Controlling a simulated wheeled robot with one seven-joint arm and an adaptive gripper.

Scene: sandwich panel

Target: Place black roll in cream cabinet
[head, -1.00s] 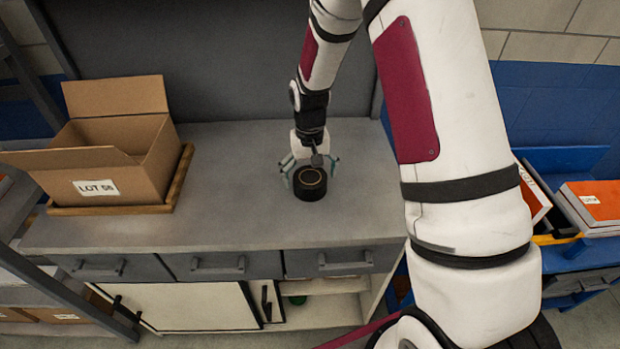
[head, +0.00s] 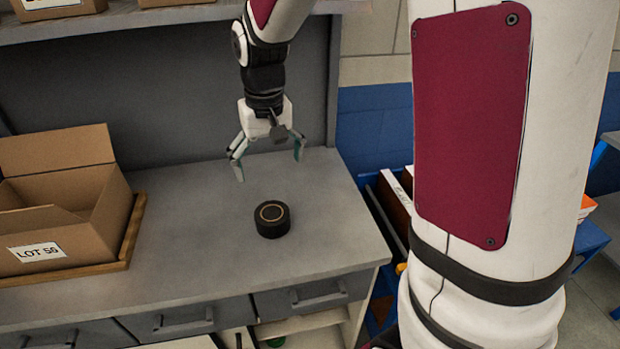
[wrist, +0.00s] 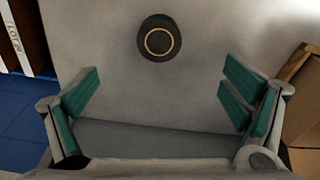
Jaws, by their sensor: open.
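The black roll (head: 272,219), a short cylinder with a tan ring on top, lies flat on the grey counter (head: 190,215). In the wrist view the roll (wrist: 160,38) sits beyond the fingertips, between their lines. My gripper (head: 267,160) is open and empty, above and behind the roll, not touching it; its teal finger pads (wrist: 160,95) are spread wide. The cream cabinet (head: 318,322) is under the counter, below the drawers. Only a sliver of its open shelf space shows at the bottom edge of the head view, with something green inside.
An open cardboard box (head: 62,215) labelled LOT 56 stands on a wooden tray (head: 133,235) at the left. Grey drawers (head: 313,296) line the counter front. A blue rack (head: 385,215) with boxes stands at the right. The counter around the roll is clear.

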